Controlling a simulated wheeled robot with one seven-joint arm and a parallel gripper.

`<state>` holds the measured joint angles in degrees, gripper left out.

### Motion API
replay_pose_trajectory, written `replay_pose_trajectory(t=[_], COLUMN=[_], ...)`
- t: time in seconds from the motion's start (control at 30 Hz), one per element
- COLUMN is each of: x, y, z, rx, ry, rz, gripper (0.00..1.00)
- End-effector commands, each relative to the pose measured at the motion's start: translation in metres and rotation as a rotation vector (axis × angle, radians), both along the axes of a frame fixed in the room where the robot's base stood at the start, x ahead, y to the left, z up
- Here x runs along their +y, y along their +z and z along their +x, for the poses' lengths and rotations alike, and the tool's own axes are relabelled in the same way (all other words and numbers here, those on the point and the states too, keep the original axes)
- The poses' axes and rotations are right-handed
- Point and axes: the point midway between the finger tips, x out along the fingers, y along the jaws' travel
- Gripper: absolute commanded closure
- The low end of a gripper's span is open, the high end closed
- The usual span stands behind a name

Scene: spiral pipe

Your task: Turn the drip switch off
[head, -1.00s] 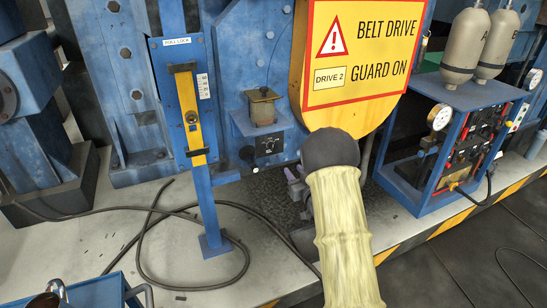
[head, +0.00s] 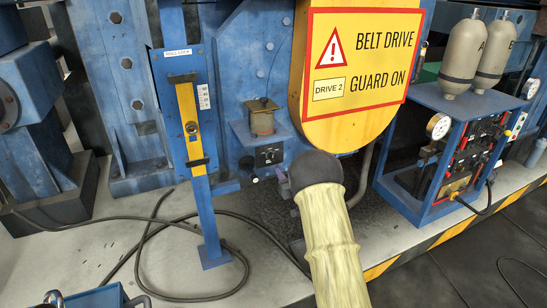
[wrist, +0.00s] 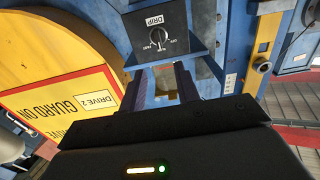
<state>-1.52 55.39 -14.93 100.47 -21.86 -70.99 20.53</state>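The drip switch is a small round knob (wrist: 158,37) on a dark panel labelled DRIP (wrist: 172,24), at the top of the wrist view. Which mark the knob points to is hard to tell. In the head view the panel (head: 269,154) shows small, below a brass-coloured cup (head: 262,118) on a blue bracket. My gripper (wrist: 162,84) is open and empty, its two fingers apart and pointing toward the panel's lower edge in the wrist view. In the head view my gripper (head: 284,183) is just below and right of the panel, mostly hidden by my arm.
A yellow belt guard (head: 338,135) with a warning sign hangs right of the panel. A blue post (head: 206,210) with a yellow pull-lock lever (head: 190,125) stands to the left. Black cables lie on the floor. A blue gauge unit (head: 440,165) stands at right.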

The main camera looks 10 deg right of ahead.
Motion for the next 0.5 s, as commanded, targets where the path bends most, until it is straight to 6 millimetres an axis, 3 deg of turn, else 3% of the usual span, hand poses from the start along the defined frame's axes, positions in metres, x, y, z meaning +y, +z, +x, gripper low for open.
replay_pose_trajectory(t=[0.5], x=[0.017], y=[0.0], z=[0.066], rx=[-0.001], ry=[0.001], rz=[-0.002], gripper=[0.68])
